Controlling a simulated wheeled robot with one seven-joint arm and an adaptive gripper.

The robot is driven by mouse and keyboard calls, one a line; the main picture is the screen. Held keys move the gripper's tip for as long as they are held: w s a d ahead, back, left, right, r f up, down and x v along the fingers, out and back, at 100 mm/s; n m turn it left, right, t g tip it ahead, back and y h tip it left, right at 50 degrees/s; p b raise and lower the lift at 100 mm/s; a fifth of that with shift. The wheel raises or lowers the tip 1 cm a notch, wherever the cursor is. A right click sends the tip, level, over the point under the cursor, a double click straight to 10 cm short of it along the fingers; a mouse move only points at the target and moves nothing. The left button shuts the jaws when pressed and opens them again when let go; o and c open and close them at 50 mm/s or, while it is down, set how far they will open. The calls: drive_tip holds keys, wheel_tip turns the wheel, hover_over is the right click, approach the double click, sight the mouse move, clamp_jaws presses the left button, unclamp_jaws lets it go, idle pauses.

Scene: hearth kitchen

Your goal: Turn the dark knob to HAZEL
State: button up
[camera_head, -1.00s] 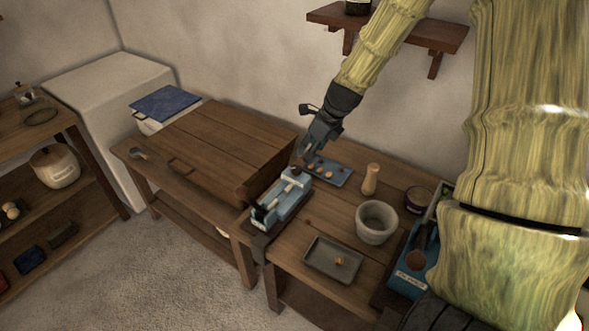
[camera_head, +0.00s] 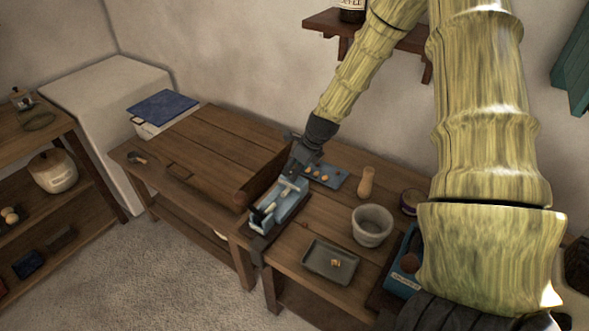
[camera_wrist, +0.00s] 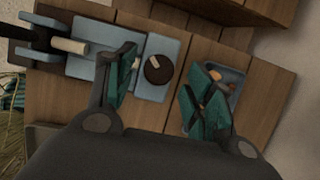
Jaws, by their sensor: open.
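The dark round knob (camera_wrist: 158,69) sits on the end of a blue device (camera_wrist: 172,50) in the wrist view, with a short pale mark toward its upper left. No label, HAZEL included, can be read. In the head view the blue device (camera_head: 279,207) stands on the wooden table, and my gripper covers the knob. My gripper (camera_wrist: 160,66) is open, its green fingers on either side of the knob in the wrist view. I cannot tell whether the fingers are down at the knob's height or touch it.
A blue tray (camera_head: 333,181) with small orange pieces lies beside the device, under my right finger in the wrist view. A wooden peg (camera_head: 367,182), a grey pot (camera_head: 371,226) and a grey tray (camera_head: 331,261) stand to the right. A large wooden box lies left.

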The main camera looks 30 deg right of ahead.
drive_tip(key=shift+x, duration=0.85)
drive_tip(key=shift+c, duration=0.3)
drive_tip(key=c, duration=0.9)
